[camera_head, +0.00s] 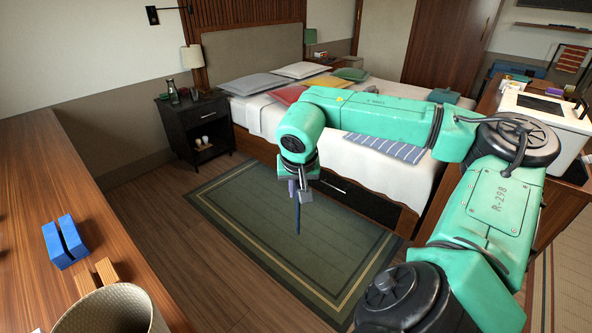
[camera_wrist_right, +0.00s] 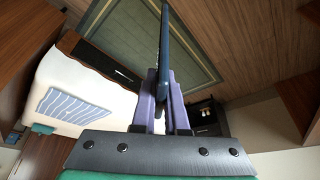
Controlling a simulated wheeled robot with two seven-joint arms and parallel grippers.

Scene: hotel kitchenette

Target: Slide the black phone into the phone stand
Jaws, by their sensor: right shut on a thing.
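The phone (camera_head: 298,219) shows as a thin dark slab, seen nearly edge-on, hanging upright below my right gripper (camera_head: 296,191). The right gripper is shut on it, and in the right wrist view the phone (camera_wrist_right: 165,45) sticks out between the purple fingers (camera_wrist_right: 163,105). A blue slotted block (camera_head: 65,243), which looks like a phone stand, is on the wooden counter at the left. A small slotted wooden holder (camera_head: 96,278) sits nearer to me. I cannot tell for sure which one is the stand. The phone is well to the right of both, over the floor. My left gripper is out of view.
A woven basket (camera_head: 112,312) stands at the near end of the wooden counter (camera_head: 45,170), close to the wooden holder. The counter beyond the blue block is clear. A bed (camera_head: 262,119) and a dark nightstand (camera_head: 199,128) are farther back. A green rug (camera_head: 255,225) lies below my arm.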

